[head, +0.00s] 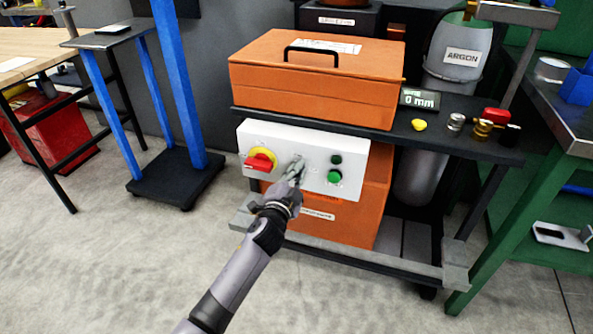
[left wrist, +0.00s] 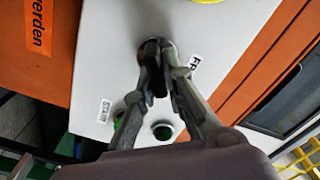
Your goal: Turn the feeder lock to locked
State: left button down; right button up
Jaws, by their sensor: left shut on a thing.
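The white control panel (head: 303,138) stands upright on the front of the orange machine. My left gripper (head: 298,168) is at the middle of this panel, between the red-and-yellow rotary switch and the green buttons. In the left wrist view my left gripper (left wrist: 160,62) is shut on a small dark knob (left wrist: 156,85), which I take to be the feeder lock. The fingers cover most of it, so its turned position cannot be told. A partly hidden label (left wrist: 194,63) starting "FR" is beside it. My right gripper is not in view.
The red-and-yellow switch (head: 261,161) is left of the gripper. A dark green button (head: 336,159) and a brighter green button (head: 334,177) are close on the right. An orange case (head: 315,85) with a black handle rests above the panel. Open floor lies in front.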

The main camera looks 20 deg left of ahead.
pick_arm(q)
jog(key=m, duration=0.3)
jog(key=shift+d+f+m, duration=0.1)
jog(key=shift+f+m, duration=0.15)
jog(key=shift+m, duration=0.05)
jog(key=shift+f+m, duration=0.25)
jog(key=shift+m, duration=1.55)
jog(key=c, duration=1.7)
grip_release()
jog(key=shift+o, duration=0.2)
jog(key=s, duration=1.2)
jog(key=shift+a, duration=0.2)
